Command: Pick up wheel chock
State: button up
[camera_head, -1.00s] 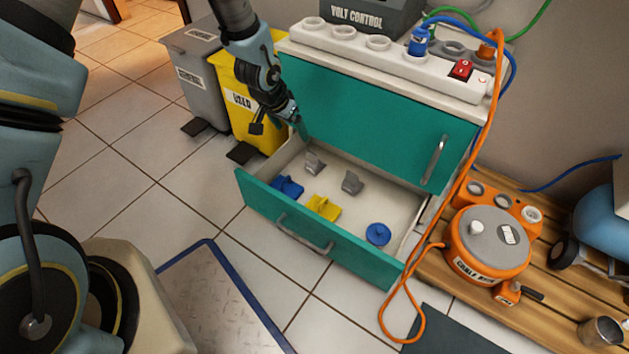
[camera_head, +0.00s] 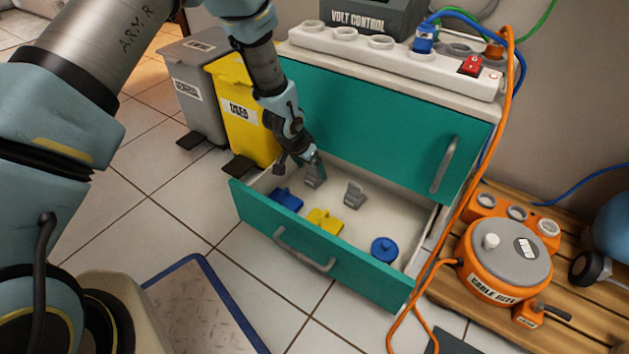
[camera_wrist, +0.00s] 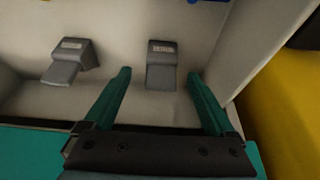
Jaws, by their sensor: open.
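Two grey wheel chocks lie in the open drawer. The one nearer the yellow bin (camera_head: 314,178) is partly hidden by my gripper (camera_head: 317,161) in the head view. In the wrist view this chock (camera_wrist: 162,68) shows between the tips of my open gripper (camera_wrist: 159,76), with a gap on each side. Whether the fingers are down at its height is hard to tell. The other grey chock (camera_head: 354,194) lies to the right in the head view and to the left in the wrist view (camera_wrist: 70,62). My gripper holds nothing.
The drawer (camera_head: 408,268) also holds a blue piece (camera_head: 287,200), a yellow piece (camera_head: 324,221) and a round blue piece (camera_head: 384,249). The closed teal drawer (camera_head: 375,140) stands above. The yellow bin (camera_head: 238,112) is close on the left. An orange cable (camera_head: 464,195) hangs at the right.

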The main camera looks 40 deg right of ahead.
aim_at(311, 171)
jog(key=b+x, duration=0.1)
jog(key=x, duration=0.2)
jog(key=shift+f, duration=0.1)
grip_shut()
dwell(0.6)
